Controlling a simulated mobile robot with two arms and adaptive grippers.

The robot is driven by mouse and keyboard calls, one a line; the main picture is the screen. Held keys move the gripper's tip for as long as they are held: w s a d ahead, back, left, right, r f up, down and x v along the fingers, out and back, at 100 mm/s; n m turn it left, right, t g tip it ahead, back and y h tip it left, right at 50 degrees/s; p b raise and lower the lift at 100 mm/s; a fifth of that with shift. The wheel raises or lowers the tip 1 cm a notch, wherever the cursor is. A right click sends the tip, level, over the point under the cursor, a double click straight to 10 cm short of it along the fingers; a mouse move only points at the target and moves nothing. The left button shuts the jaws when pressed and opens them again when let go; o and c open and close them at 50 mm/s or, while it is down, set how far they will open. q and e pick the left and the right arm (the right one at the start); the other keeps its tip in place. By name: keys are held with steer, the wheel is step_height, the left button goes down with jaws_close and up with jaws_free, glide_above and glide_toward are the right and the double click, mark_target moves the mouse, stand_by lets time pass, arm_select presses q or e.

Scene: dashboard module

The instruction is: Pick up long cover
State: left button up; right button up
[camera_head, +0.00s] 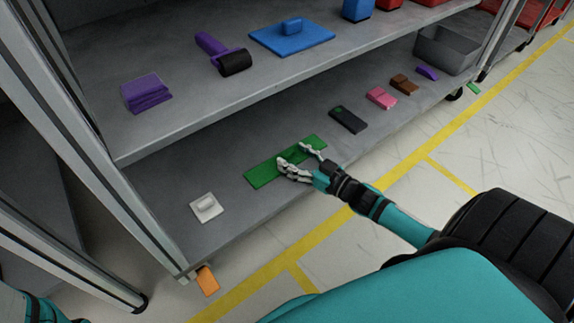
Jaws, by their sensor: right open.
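A long flat green plate (262,174), which looks like the long cover, lies on the lower shelf in the head view. My right gripper (294,158) is over the middle of the green plate, with its fingers spread along it. The fingers hide part of the plate's middle. The gripper is open, and I cannot tell whether its fingertips touch the plate. Of my left arm only a small part shows at the lower left corner; its gripper is out of view.
The lower shelf (215,160) also holds a white piece (206,207), a black piece (348,119), a pink piece (381,97), a brown piece (404,84) and a grey bin (447,48). The upper shelf (200,95) overhangs it. An orange tag (208,281) is at the front corner.

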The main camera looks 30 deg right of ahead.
steer(key=shift+w+a, duration=0.15)
steer(key=shift+w, duration=0.35)
steer(key=c, duration=1.3)
